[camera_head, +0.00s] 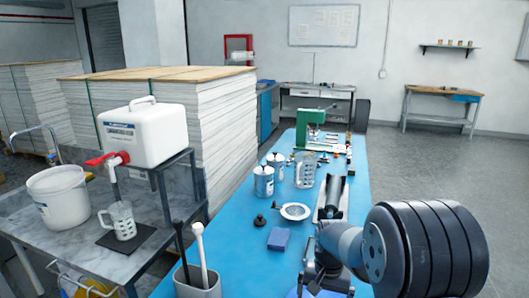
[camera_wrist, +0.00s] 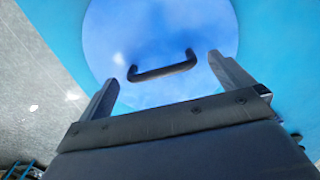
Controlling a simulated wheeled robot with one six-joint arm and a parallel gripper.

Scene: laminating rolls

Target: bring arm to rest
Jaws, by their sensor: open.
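My arm (camera_head: 350,245) reaches in from the lower right of the head view, bent over the blue worktable (camera_head: 228,248). My gripper (camera_wrist: 163,69) is open in the wrist view, its two dark fingers spread wide. It points at a round blue disc (camera_wrist: 130,35) with a black bar handle (camera_wrist: 162,68). The handle lies between the fingertips in the picture and looks apart from them. Nothing is held. In the head view the gripper is at the bottom edge, partly cut off, and its fingertips are hard to make out.
The blue table holds two cans (camera_head: 264,182), a clear jug (camera_head: 306,172), a white dish (camera_head: 295,211), a blue block (camera_head: 279,239), a dark trough (camera_head: 331,200) and a green press (camera_head: 308,128). A grey cup (camera_head: 198,285) with tools stands front left. Open floor (camera_head: 430,180) lies right.

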